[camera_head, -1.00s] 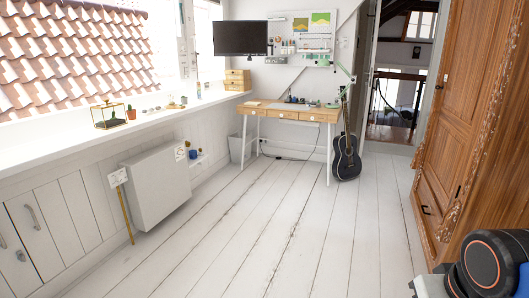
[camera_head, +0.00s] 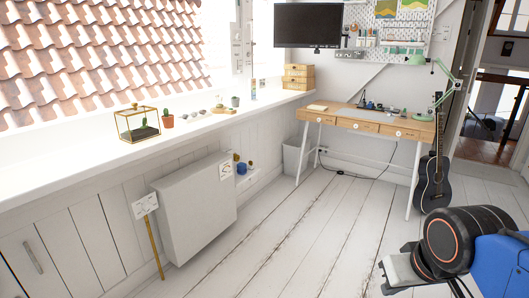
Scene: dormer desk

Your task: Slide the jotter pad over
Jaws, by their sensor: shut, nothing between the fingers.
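A small cream, flat pad (camera_head: 317,107) lies on the left end of the wooden desk (camera_head: 345,113) across the room; it looks like the jotter pad, but is too small to make out fully. My gripper (camera_head: 388,272) shows in part at the lower right, grey, beside my black arm joint with an orange ring. It is shut and empty, far from the desk and touching nothing.
A monitor (camera_head: 308,25) hangs above the desk, and a green lamp (camera_head: 440,75) stands at its right end. A guitar (camera_head: 433,182) leans at the desk's right. A grey heater panel (camera_head: 196,208) juts from the left wall. The plank floor (camera_head: 315,225) between is clear.

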